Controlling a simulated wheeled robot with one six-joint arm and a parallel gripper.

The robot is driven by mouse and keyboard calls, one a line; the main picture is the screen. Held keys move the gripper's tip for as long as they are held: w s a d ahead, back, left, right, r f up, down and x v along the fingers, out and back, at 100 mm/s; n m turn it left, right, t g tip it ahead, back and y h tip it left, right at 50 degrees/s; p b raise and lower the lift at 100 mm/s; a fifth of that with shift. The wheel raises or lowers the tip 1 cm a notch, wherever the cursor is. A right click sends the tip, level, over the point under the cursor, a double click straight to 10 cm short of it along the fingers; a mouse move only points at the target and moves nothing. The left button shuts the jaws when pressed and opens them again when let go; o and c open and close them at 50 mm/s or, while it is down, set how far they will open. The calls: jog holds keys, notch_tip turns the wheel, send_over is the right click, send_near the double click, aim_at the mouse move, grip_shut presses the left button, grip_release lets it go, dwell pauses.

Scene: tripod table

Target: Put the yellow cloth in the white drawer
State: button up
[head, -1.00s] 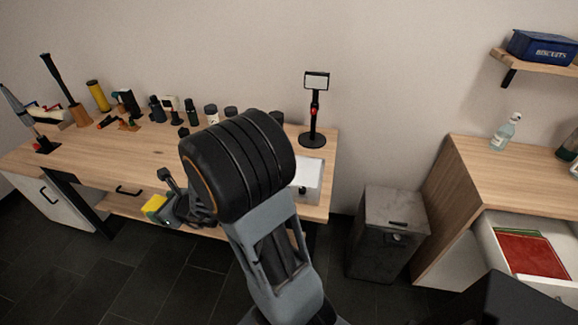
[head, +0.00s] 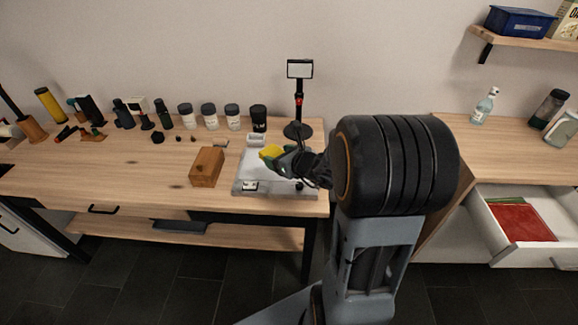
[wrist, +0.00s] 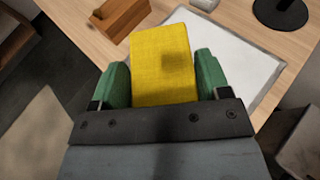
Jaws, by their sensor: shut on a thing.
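The yellow cloth (wrist: 160,62) is a flat, folded block between the green fingers of my gripper (wrist: 162,85) in the wrist view. My gripper is shut on it. In the head view the cloth (head: 271,152) shows at the tip of my gripper (head: 279,157), over the white board on the workbench. The white drawer (head: 487,205) is pulled open under the right-hand counter. A red folded item (head: 522,221) with a green edge lies inside it. My arm stands between the cloth and the drawer in the picture.
The workbench (head: 120,185) holds a wooden block (head: 207,167), several dark-and-white jars and a black stand (head: 299,100). The white board (head: 245,185) lies at its right end. A bottle (head: 484,106) stands on the right-hand counter (head: 455,125). A shelf (head: 520,35) hangs above.

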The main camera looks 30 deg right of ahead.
jog(key=s+d, duration=0.2)
jog(key=d, duration=0.3)
jog(key=shift+h, duration=0.3)
jog(key=w+f, duration=0.3)
jog(key=w, duration=0.1)
jog(key=w+f+b, duration=0.1)
jog(key=w+f, duration=0.1)
jog(key=w, duration=0.2)
jog(key=w+f, duration=0.3)
jog(key=w, duration=0.1)
jog(key=shift+w+f, duration=0.15)
jog(key=shift+f, duration=0.2)
jog(key=shift+w+a+f, duration=0.1)
jog(key=shift+w+f, duration=0.05)
jog(key=shift+f, duration=0.65)
jog(key=shift+w+f, duration=0.15)
jog(key=shift+f, duration=0.95)
jog(key=shift+f, duration=0.15)
jog(key=o, duration=0.9)
